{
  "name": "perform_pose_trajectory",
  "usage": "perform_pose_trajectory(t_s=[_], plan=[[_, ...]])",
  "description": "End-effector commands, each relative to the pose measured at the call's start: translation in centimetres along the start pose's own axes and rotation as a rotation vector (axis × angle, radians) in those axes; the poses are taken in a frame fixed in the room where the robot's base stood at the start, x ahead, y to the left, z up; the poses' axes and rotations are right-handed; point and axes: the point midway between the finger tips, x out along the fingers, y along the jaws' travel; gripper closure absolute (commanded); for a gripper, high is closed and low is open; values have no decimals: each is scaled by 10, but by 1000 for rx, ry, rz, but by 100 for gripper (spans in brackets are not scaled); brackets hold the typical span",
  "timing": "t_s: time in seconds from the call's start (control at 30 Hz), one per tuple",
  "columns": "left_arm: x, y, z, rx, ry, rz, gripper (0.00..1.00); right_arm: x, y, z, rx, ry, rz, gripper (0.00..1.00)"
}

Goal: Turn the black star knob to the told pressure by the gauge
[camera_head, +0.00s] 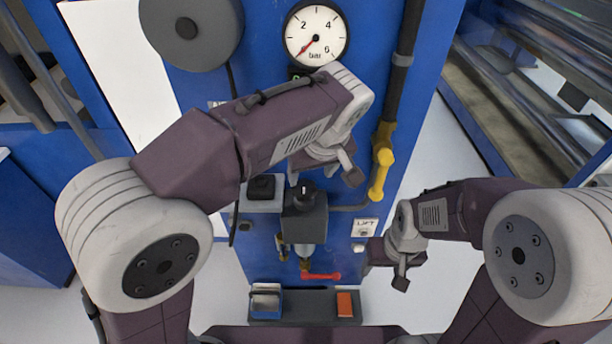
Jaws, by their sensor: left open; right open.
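The round white pressure gauge (300,40) is at the top, marked 2, 4, 6 and "bar". Its red needle points to the lower left, near the low end of the scale. A black knob (304,194) sits on top of a dark regulator block (305,222) on the blue panel; its star shape is hard to make out. My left gripper (324,174) is open just above and right of the knob, with its arm reaching across the panel below the gauge. I cannot tell whether it touches the knob. My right gripper (385,278) is open and empty, lower right.
A yellow-handled valve (381,173) is on a black pipe to the right. A red lever (321,276) is below the regulator. A black button box (262,188) is to the left. A dark tray (305,310) with an orange block (344,304) is at the bottom.

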Motion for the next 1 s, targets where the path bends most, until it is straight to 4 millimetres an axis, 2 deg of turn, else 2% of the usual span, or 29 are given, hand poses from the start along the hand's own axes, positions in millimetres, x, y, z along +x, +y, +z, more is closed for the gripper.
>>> perform_pose_trajectory(t_s=[0.07,0.3,0.5,0.83,0.87,1.0], plan=[[6,-1,0,0,-1,-2,39,2,0,0,0,0,0,39],[55,-2,1,-1,-2,-5,39,14,0,2,0,0,0,39],[85,-1,0,-1,-1,-3,39,18,0,2,0,0,0,39],[91,-1,0,-1,0,-1,39,18,0,2,0,0,0,39],[91,-1,0,-1,0,-1,45,18,0,2,0,0,0,39],[91,-1,0,-1,0,-1,84,18,0,2,0,0,0,39]])
